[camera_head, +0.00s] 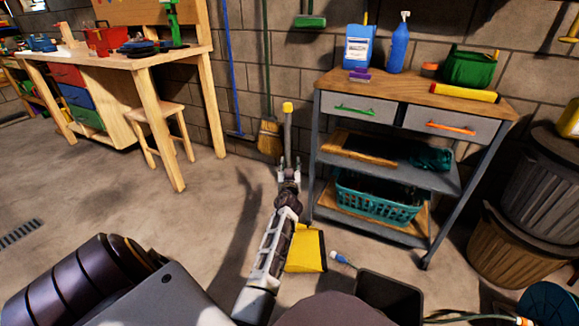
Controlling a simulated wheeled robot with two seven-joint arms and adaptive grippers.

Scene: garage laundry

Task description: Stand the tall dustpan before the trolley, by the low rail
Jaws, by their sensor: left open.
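The tall dustpan stands upright on the floor, its yellow pan (306,252) in front of the trolley's left front leg. Its grey handle with a yellow top (288,108) rises behind my left gripper (289,165). The gripper is open, with its fingers pointing away from me at the handle. I cannot tell whether the handle is between the fingers; its lower part is hidden by my gripper and arm. The trolley (388,178) stands against the wall, with a low grey rail (372,232) along its bottom shelf. My right gripper is not in view.
A broom (269,138) leans on the wall behind the handle. A black bin (388,294) and a small blue-and-white item (342,259) are on the floor right of the pan. A workbench (155,60) and stool (155,120) are left. The floor at left is clear.

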